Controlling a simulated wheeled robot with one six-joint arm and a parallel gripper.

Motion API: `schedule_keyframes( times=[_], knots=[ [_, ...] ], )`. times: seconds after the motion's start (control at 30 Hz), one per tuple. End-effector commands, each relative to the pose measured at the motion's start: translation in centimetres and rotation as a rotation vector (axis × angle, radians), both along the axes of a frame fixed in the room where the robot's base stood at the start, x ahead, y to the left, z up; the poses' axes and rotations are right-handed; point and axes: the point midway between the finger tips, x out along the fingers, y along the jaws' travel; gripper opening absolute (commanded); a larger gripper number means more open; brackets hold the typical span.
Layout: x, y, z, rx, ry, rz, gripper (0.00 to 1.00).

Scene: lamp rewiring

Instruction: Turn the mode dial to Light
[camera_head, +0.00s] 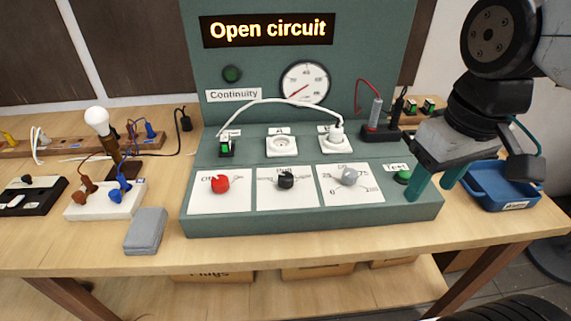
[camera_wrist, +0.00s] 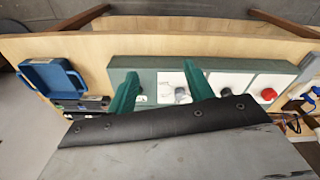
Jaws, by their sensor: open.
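The teal test console (camera_head: 300,222) has three dials on white plates: a red dial (camera_head: 220,183) at left, a black dial (camera_head: 286,181) in the middle and a grey dial (camera_head: 349,176) at right. Their labels are too small to read surely, so I cannot tell which is the mode dial. My gripper (camera_head: 433,187) is open and empty at the console's right end, beside the green test button (camera_head: 402,176). In the wrist view the grey dial (camera_wrist: 182,95) shows between the teal fingers and the red dial (camera_wrist: 268,93) to their right; the left finger partly covers the button area.
The console's display (camera_head: 268,29) reads "Open circuit". A plug sits in the right socket (camera_head: 333,140) with a white cable. A blue tray (camera_head: 497,190) stands at right. A grey box (camera_head: 147,231), a bulb lamp (camera_head: 98,122) and power strips stand at left.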

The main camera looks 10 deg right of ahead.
Motion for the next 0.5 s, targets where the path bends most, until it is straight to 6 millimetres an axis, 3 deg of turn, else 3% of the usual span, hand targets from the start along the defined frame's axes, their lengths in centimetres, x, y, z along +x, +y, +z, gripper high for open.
schedule_keyframes(
  times=[0.17, 0.3, 0.5],
  knots=[
    [6.5, 4.7, 0.4, -0.031, 0.039, 0.470, 0.52],
    [11.2, 9.9, -0.4, -0.051, 0.058, 0.863, 0.52],
    [15.3, 16.4, -2.6, -0.070, 0.076, 1.283, 0.52]
  ],
)
